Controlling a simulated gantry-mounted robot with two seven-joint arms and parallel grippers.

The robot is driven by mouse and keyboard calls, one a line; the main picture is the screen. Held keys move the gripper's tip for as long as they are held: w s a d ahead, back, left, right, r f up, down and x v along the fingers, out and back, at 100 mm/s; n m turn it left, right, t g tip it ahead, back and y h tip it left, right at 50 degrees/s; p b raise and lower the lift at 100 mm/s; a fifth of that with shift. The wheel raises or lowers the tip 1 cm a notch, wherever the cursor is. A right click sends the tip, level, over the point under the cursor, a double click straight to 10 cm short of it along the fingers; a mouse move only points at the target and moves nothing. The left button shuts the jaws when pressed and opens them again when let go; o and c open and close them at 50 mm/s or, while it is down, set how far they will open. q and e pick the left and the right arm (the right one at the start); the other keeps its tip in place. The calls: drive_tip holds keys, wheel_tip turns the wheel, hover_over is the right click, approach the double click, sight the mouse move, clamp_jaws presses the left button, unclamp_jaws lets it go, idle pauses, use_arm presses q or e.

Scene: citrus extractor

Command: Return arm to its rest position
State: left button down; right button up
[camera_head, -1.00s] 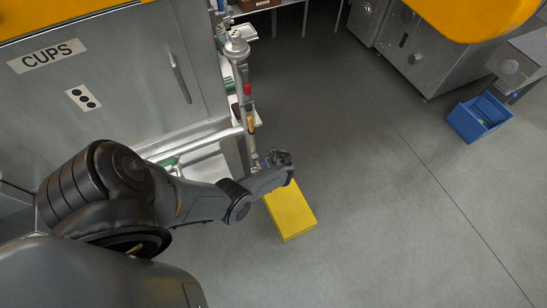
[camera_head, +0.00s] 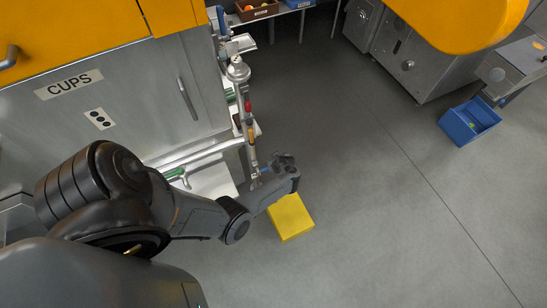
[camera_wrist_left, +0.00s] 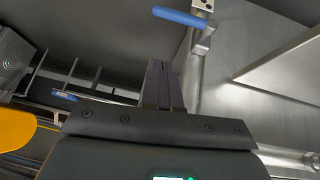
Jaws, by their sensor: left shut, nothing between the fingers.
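My left arm (camera_head: 200,215) comes in from the left in the head view and reaches toward the middle. Its wrist end is beside the metal pipe column (camera_head: 247,110), above a yellow block (camera_head: 290,218) on the floor. The fingers are not clearly visible in the head view. In the left wrist view, my left gripper (camera_wrist_left: 163,82) is shut and empty, its two dark fingers together. A steel pipe (camera_wrist_left: 197,65) with a blue lever (camera_wrist_left: 180,16) is close behind the fingers. My right gripper is not in view.
A steel cabinet marked CUPS (camera_head: 130,100) stands at the left, close to the arm. A blue bin (camera_head: 470,122) is on the floor at the right, near a steel machine (camera_head: 410,60). Grey floor (camera_head: 380,200) in the middle and lower right is clear.

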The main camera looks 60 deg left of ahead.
use_arm(q)
drive_tip(key=s+a+m+y, duration=0.1)
drive_tip(key=s+a+m, duration=0.15)
drive_tip(key=s, duration=1.05)
drive_tip(key=w+d+r+m+t+h, duration=0.25)
drive_tip(key=d+r+m, duration=0.25)
drive_tip(key=d+r, duration=0.4)
drive_tip(key=w+d+r+m+t+h, duration=0.1)
drive_tip(key=d+r+m+h, duration=0.2)
drive_tip(key=d+r+m, duration=0.55)
drive_tip(key=s+d+r+m+h, duration=0.3)
drive_tip(key=d+r, duration=0.8)
drive_tip(key=d, duration=0.1)
wheel_tip(320, 180, up, 36)
drive_tip(key=s+m+g+p, duration=0.1)
drive_tip(key=p, duration=3.6)
drive_tip(key=shift+r+y, duration=0.2)
drive_tip(key=shift+y, duration=0.15)
